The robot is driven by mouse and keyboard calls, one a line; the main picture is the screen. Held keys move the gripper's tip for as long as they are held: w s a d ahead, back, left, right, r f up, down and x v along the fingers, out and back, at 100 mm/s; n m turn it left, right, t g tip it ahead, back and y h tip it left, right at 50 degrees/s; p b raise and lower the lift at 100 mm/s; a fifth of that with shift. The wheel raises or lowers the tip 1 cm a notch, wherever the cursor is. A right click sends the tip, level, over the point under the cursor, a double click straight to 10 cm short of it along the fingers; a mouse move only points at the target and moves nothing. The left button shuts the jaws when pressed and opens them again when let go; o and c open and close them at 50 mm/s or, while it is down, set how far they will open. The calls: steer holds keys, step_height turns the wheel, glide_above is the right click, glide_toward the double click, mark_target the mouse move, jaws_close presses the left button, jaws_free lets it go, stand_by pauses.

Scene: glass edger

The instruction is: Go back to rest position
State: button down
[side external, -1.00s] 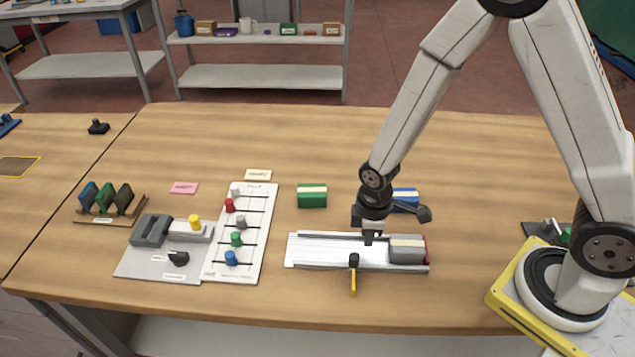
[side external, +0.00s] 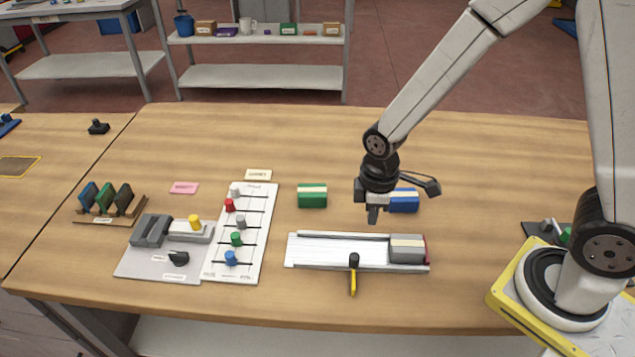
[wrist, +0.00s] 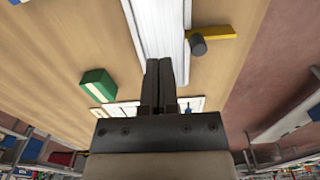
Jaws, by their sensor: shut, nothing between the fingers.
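My gripper (side external: 373,215) is shut and empty. It hangs above the table, behind the middle of the white slide rail (side external: 330,251), and is clear of it. In the wrist view its two fingers (wrist: 160,75) are together, with the rail (wrist: 158,25) running beyond them. A grey block (side external: 407,249) sits at the rail's right end. A black knob with a yellow lever (side external: 353,280) is at the rail's front edge; it also shows in the wrist view (wrist: 218,34).
A green block (side external: 312,196) and a blue block (side external: 404,201) stand behind the rail, the blue one just right of my gripper. A white board with coloured knobs (side external: 262,215) and a grey panel (side external: 140,268) lie to the left. The table's back middle is clear.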

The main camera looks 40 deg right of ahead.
steer(key=s+d+r+m+t, duration=0.2)
steer(key=s+d+r+m, duration=0.2)
steer(key=m, duration=0.5)
steer(key=shift+d+r+t, duration=0.3)
steer(key=shift+d+r, duration=0.6)
steer(key=shift+r, duration=0.15)
steer(key=shift+w, duration=0.1)
